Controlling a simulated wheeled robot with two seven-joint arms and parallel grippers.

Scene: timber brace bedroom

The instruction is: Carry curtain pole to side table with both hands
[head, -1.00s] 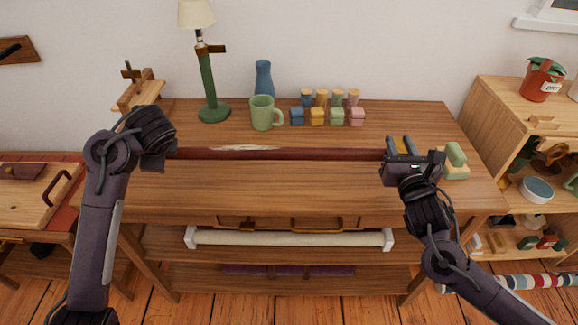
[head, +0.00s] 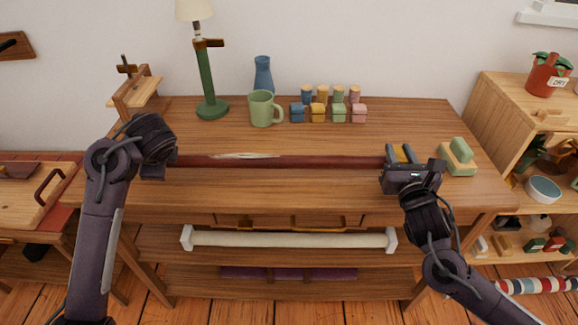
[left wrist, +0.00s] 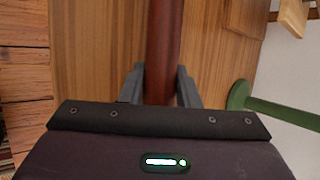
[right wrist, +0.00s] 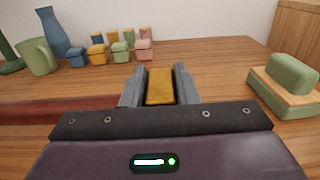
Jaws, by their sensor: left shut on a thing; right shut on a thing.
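The curtain pole (head: 310,162) is long and dark red with a pale worn patch. It spans level across the front part of a wooden table (head: 240,190) in the head view; whether it touches the top I cannot tell. My left gripper (head: 172,160) is shut around its left end, and the left wrist view shows the pole (left wrist: 160,45) between the fingers. My right gripper (head: 400,155) is shut at the right end, on an ochre piece (right wrist: 160,87) that appears to belong to the pole. I cannot tell which furniture is the side table.
A green lamp (head: 207,80), green mug (head: 262,108), blue vase (head: 263,75) and several small coloured boxes (head: 319,112) stand behind the pole. A green block on a board (head: 458,155) is right of my right gripper.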

